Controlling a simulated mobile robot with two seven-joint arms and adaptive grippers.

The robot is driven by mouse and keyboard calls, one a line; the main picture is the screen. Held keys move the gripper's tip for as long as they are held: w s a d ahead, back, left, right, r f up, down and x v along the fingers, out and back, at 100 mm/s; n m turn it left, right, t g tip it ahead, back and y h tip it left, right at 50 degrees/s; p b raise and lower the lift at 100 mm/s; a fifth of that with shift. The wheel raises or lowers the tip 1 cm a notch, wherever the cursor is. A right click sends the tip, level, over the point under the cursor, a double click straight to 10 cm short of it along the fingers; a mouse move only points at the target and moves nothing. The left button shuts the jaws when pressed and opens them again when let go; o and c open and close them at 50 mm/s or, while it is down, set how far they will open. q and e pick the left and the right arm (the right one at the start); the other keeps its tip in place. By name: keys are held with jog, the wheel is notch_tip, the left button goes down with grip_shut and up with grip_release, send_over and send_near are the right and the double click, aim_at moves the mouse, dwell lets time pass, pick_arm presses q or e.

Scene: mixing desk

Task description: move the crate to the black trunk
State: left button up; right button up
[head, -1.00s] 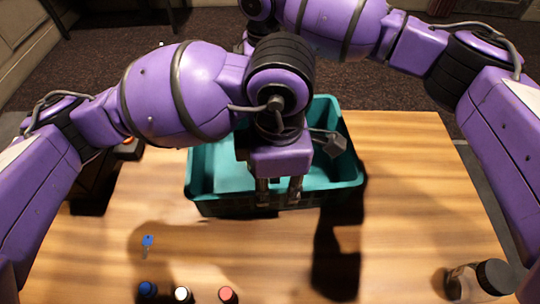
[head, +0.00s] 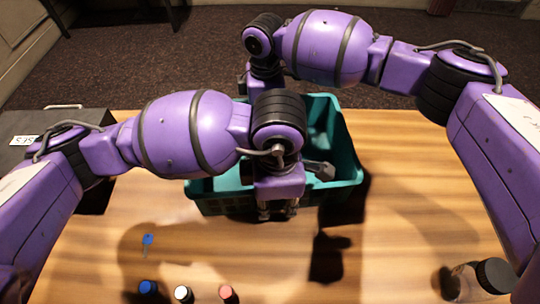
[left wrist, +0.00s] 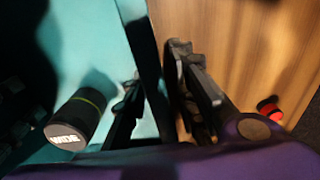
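The teal crate (head: 345,150) stands on the wooden table, partly hidden under my arms. My left gripper (head: 278,210) points down at the crate's near wall. In the left wrist view, the crate wall (left wrist: 143,40) passes between my left gripper's fingers (left wrist: 155,95). A gap shows between the wall and the finger on the table side, so it looks open. My right gripper (head: 246,80) is at the crate's far side, its fingers hidden behind my left arm. A black trunk (head: 90,120) with a pale handle and white label is at the left, partly covered by my left arm.
A dark object (head: 320,170) shows in the crate; a black cylinder (left wrist: 75,120) shows in the left wrist view. A blue key-like item (head: 148,240), bottles with blue (head: 147,288), white (head: 182,293) and red (head: 227,293) caps, and a jar (head: 465,282) occupy the front.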

pick_arm(q)
jog(key=shift+c, duration=0.5)
pick_arm(e)
jog(key=shift+c, duration=0.5)
pick_arm(q)
grip_shut()
pick_arm(e)
grip_shut()
pick_arm(q)
jog(key=shift+r, duration=0.15)
pick_arm(e)
jog(key=shift+r, duration=0.15)
